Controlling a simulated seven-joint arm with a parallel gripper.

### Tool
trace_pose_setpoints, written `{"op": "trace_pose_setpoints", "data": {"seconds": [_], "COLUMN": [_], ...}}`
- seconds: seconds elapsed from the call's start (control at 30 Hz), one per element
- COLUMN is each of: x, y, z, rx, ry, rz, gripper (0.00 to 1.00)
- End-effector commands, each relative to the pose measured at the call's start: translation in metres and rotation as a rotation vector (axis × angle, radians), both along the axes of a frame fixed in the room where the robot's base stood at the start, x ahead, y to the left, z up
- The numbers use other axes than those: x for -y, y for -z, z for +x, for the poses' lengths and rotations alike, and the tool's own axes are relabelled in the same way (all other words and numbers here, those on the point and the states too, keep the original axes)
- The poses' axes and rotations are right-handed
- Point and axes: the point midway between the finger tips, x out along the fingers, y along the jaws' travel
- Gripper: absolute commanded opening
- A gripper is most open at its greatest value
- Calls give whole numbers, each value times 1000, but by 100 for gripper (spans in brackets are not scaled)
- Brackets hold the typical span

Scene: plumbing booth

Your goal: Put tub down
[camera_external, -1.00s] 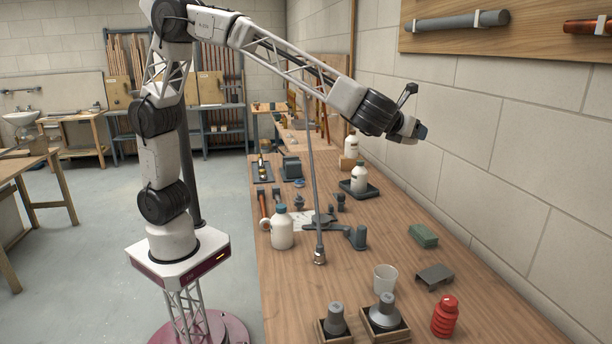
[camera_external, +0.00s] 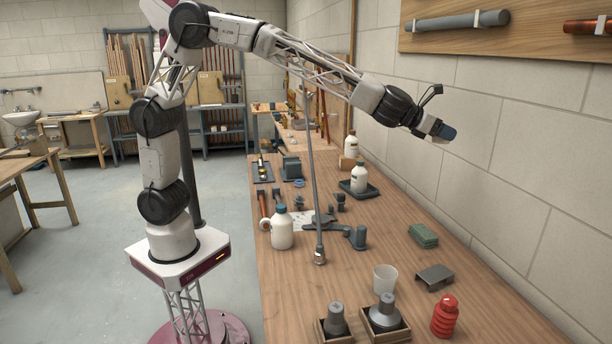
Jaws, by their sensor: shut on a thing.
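My gripper (camera_external: 438,130) is at the end of my outstretched arm, high above the right side of the bench, in front of the block wall. The tub is held in the air, clear of the bench top (camera_external: 400,235). The gripper's fingers are too small to make out, and they hide part of the tub.
Bare wood lies around the green block.

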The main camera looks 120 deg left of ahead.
Motion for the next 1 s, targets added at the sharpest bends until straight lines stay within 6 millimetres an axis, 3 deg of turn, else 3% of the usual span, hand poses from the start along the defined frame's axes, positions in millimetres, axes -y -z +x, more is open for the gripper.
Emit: {"op": "trace_pose_setpoints", "data": {"seconds": [1.0], "x": [-19], "y": [1], "z": [10], "rx": [0], "ry": [196], "rz": [-1], "gripper": [43]}}
